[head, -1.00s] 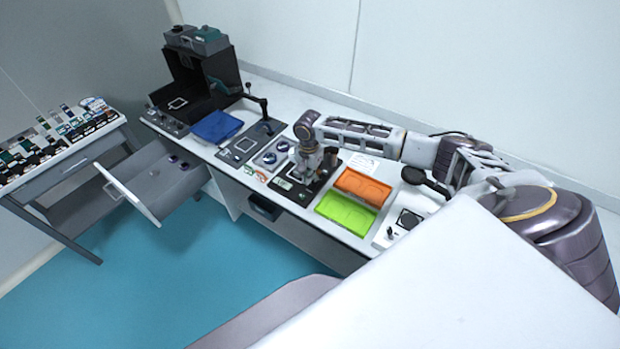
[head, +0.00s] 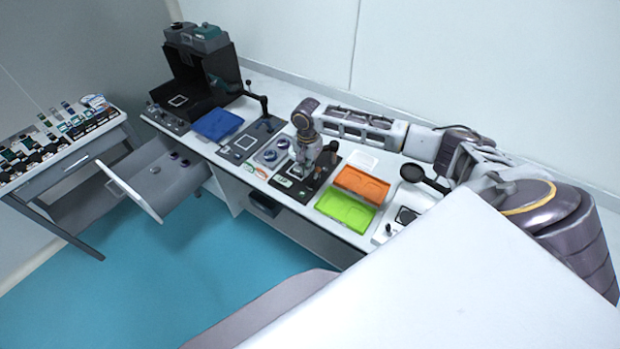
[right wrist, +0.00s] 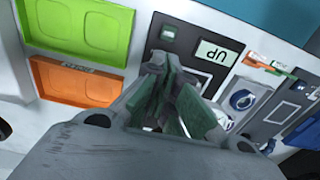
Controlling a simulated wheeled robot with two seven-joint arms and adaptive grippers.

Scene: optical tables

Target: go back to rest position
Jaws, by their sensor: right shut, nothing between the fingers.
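My right gripper (head: 305,170) is over the small black device (head: 284,186) on the white table (head: 345,234). In the right wrist view the gripper (right wrist: 178,105) points at the device, whose small display (right wrist: 215,52) shows beside the fingers. Its fingers are shut with nothing between them. My right arm reaches in from the right across the back of the table. My left gripper is not in view.
An orange tray (head: 362,185) and a green tray (head: 345,213) lie right of the gripper. A blue pad (head: 217,125) and a tall black apparatus (head: 200,70) stand to the left. An open drawer (head: 150,185) juts out at the left. A black round-headed tool (head: 425,178) is near the arm.

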